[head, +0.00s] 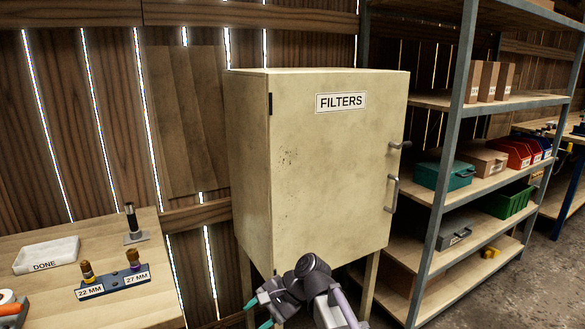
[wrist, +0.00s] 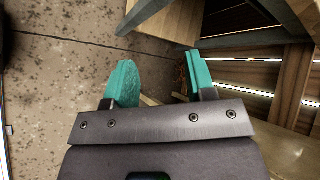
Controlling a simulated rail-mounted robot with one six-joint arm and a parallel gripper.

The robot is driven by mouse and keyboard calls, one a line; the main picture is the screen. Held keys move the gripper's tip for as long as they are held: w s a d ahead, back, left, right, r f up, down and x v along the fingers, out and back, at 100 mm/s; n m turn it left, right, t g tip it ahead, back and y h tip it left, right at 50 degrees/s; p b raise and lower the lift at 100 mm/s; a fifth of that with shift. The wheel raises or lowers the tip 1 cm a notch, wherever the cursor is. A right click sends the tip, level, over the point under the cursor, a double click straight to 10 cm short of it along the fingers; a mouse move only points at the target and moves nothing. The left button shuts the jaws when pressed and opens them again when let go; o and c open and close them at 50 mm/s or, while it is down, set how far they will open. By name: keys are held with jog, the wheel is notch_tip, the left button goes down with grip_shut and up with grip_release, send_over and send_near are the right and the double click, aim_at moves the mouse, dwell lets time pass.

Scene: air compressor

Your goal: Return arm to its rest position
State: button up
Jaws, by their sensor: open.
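My arm (head: 312,277) shows at the bottom middle of the head view, low in front of the cream FILTERS cabinet (head: 325,170). My gripper (head: 257,311) has teal fingertips and hangs to the left of the arm, near the cabinet's legs and right of the workbench. In the wrist view, my gripper (wrist: 163,75) is open, with nothing between its fingers. It points toward the concrete floor (wrist: 70,60) and wooden parts. The cabinet door is shut.
A wooden workbench (head: 90,250) at left carries a DONE tray (head: 46,256), a labelled socket holder (head: 113,283) and an upright tool (head: 133,225). A metal shelf rack (head: 455,150) with bins and boxes stands right of the cabinet. Open floor (head: 535,285) lies at lower right.

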jog(key=s+d+f+n+t+h, duration=0.1)
jog(key=s+d+f+n+h, duration=0.15)
jog(key=d, duration=0.55)
jog(key=s+d+f+n+h, duration=0.1)
jog(key=s+d+h, duration=0.25)
jog(key=d, duration=0.45)
jog(key=s+d+f+n+t+h, duration=0.1)
jog(key=s+d+f+n+h, duration=0.15)
jog(key=d, duration=0.55)
notch_tip(320, 180, up, 17)
jog(key=d+p, duration=0.1)
jog(key=p, duration=1.5)
jog(key=shift+s+d+f+h, duration=0.15)
jog(key=shift+s+f+h, duration=0.05)
jog(key=shift+s+h, duration=0.25)
